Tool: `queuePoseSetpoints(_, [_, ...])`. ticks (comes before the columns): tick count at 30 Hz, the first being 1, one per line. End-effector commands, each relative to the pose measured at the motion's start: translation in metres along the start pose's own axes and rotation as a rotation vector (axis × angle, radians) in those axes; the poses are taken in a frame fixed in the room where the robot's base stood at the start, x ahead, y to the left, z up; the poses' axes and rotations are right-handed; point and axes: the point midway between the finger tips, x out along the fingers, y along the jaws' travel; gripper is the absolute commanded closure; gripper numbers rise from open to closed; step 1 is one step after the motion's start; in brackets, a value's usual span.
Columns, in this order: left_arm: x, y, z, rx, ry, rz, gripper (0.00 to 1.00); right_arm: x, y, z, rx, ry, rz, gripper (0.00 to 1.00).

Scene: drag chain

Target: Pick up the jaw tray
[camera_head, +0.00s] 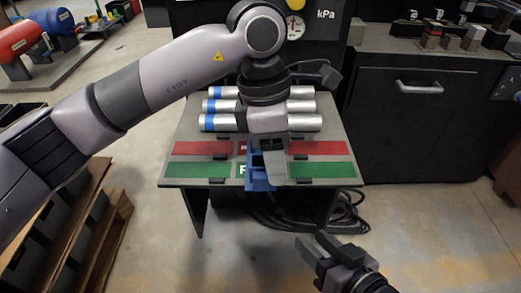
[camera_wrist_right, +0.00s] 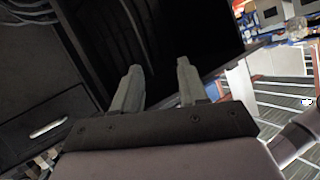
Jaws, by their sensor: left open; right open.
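A small blue tray-like part (camera_head: 260,184), which I take to be the jaw tray, is at the front middle of the small table (camera_head: 183,130). My left gripper (camera_head: 268,172) is open and reaches down over it. Its fingers and wrist hide part of the blue part, and I cannot tell whether they touch it. My right gripper (camera_head: 318,247) is open and empty, low in front of the table. Its two grey fingers also show apart in the right wrist view (camera_wrist_right: 160,78), with nothing between them.
Several silver cylinders with blue bands (camera_head: 219,122) lie at the table's back. Red (camera_head: 317,148) and green (camera_head: 322,170) strips cross its front. Black cables (camera_head: 345,215) lie below on the floor. A dark cabinet (camera_head: 415,125) stands right, wooden pallets (camera_head: 115,235) left.

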Motion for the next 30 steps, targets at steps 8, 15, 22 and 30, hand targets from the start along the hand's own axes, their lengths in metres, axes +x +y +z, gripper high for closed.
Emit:
queuePoseSetpoints(8, [-0.011,0.021,-0.026,-0.026,0.164,0.111,0.46,0.001,-0.004,0.002,0.014,0.009,-0.019,0.57])
queuePoseSetpoints(15, [0.011,0.021,-0.029,-0.025,0.161,0.108,0.46,0.005,-0.011,0.008,0.048,0.01,-0.054,0.57])
queuePoseSetpoints(22, [0.046,0.021,-0.033,-0.025,0.16,0.106,0.46,0.011,-0.007,0.007,0.018,0.047,-0.051,0.57])
queuePoseSetpoints(30, [0.051,0.021,-0.034,-0.024,0.159,0.108,0.46,0.002,-0.004,0.002,-0.014,0.068,-0.038,0.57])
